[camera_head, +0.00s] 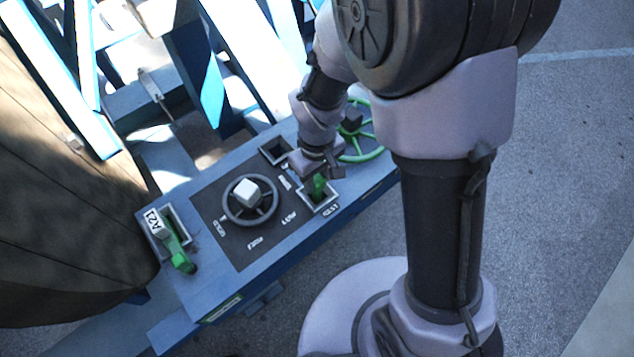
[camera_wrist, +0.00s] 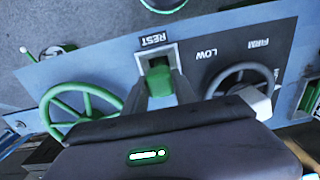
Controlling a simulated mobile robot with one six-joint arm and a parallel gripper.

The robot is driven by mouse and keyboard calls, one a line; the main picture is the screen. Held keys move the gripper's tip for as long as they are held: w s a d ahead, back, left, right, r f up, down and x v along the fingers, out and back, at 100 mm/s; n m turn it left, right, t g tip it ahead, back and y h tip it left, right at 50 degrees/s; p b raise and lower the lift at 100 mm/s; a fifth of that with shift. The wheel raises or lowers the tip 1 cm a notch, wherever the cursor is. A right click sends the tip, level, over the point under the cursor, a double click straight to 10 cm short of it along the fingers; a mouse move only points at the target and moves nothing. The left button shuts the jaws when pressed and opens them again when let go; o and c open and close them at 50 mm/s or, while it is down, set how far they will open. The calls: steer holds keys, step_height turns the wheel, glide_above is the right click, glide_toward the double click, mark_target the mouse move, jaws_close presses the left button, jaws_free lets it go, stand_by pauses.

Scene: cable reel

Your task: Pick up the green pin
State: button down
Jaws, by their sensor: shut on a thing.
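The green pin (camera_head: 318,187) is at the square socket (camera_head: 324,207) marked REST on the blue console. It also shows in the wrist view (camera_wrist: 159,79), between my fingers. My gripper (camera_head: 321,171) is above the socket and shut on the pin's upper part; in the wrist view its fingers (camera_wrist: 160,89) stand on both sides of the pin. The pin's lower end is hidden, so I cannot tell whether it is seated in the socket or raised.
A black dial (camera_head: 249,203) with a pale knob is left of the socket. A second square socket (camera_head: 263,149) lies behind. A green handwheel (camera_head: 369,157) is close on the right. A green lever (camera_head: 181,261) tagged A21 is at the left. Blue frame bars rise behind.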

step_height(320, 180, up, 26)
steer(key=p, duration=1.2)
